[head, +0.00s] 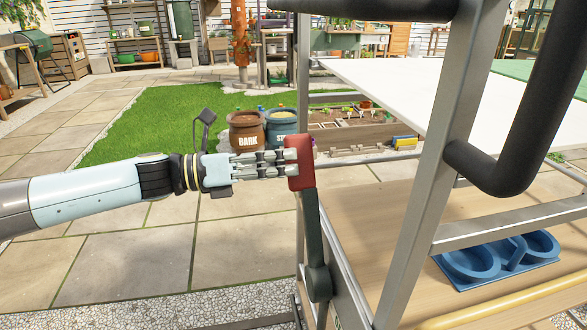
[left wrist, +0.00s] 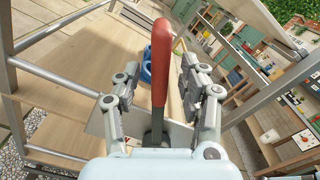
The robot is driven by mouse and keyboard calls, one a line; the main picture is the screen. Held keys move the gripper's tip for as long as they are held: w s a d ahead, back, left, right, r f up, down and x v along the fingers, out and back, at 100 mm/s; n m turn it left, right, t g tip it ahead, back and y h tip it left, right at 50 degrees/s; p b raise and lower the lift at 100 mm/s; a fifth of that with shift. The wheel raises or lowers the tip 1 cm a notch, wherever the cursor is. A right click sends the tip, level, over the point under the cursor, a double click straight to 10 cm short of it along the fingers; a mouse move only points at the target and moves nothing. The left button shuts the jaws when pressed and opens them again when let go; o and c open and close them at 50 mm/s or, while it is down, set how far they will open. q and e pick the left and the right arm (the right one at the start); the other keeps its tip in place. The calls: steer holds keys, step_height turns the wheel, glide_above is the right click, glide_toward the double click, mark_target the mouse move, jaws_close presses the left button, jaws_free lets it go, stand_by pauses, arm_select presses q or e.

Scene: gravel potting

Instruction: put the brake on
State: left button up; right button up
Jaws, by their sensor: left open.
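The brake lever, with a red grip (head: 299,162) on a dark green arm, stands upright on the side of a metal-framed cart (head: 428,180). My left gripper (head: 292,164) is level with the red grip, its fingers reaching it from the left. In the left wrist view the red grip (left wrist: 161,62) stands between the two open fingers of my left gripper (left wrist: 163,85), with a gap visible on each side. The lever's lower arm is partly hidden there by the gripper body. My right gripper is in neither view.
The cart has a wooden shelf (head: 400,222) with a blue moulded tray (head: 497,262) on it. A thick black handle (head: 522,120) and grey posts rise at the right. Paving to the left is clear.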

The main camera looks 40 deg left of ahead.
arm_select(q)
steer(key=shift+x, duration=1.2)
jaws_close()
